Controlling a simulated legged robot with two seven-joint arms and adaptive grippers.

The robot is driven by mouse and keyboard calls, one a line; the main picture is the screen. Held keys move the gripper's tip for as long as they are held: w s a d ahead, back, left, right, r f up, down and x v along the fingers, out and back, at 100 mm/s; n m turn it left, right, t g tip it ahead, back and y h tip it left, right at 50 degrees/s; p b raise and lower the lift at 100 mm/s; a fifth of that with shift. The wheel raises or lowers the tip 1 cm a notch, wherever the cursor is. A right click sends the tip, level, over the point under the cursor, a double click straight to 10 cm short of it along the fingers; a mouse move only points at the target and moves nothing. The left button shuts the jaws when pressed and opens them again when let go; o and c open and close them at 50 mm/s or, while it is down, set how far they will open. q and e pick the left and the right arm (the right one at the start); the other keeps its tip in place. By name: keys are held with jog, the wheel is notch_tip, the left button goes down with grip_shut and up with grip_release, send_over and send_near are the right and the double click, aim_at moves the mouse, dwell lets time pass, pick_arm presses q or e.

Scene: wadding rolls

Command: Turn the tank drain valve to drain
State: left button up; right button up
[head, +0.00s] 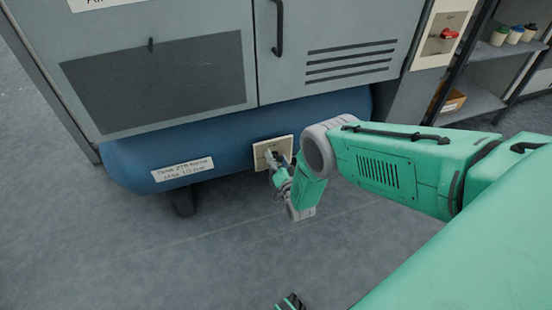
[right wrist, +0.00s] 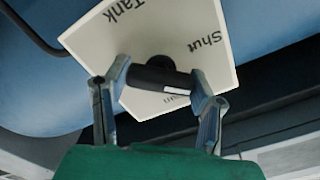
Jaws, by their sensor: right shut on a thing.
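The tank drain valve has a black handle (right wrist: 160,78) with a small white mark, in front of a cream plate (right wrist: 85,40). The plate reads "Tank" and "Shut", upside down in the right wrist view; another word is partly hidden behind the handle. In the head view the plate (head: 286,145) is on the lower front of the blue tank (head: 130,168). My right gripper (right wrist: 160,85) is shut on the handle, one finger at each end. It also shows in the head view (head: 273,162), covering most of the handle.
A grey cabinet (head: 285,75) with a door handle and vents stands above the tank. At the upper right are a panel with a red switch (head: 449,33) and shelves (head: 480,103) with small containers and a box. The grey floor (head: 150,255) in front is clear.

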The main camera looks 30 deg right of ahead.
jog(key=m, duration=0.4)
jog(key=shift+s+d+f+m, duration=0.1)
jog(key=shift+f+m, duration=0.05)
jog(key=shift+m, duration=0.25)
jog(key=shift+f+m, duration=0.1)
jog(key=shift+m, duration=2.4)
jog(key=o, duration=1.2)
jog(key=shift+c, duration=0.2)
jog(key=v, duration=1.2)
jog(key=shift+f, duration=0.1)
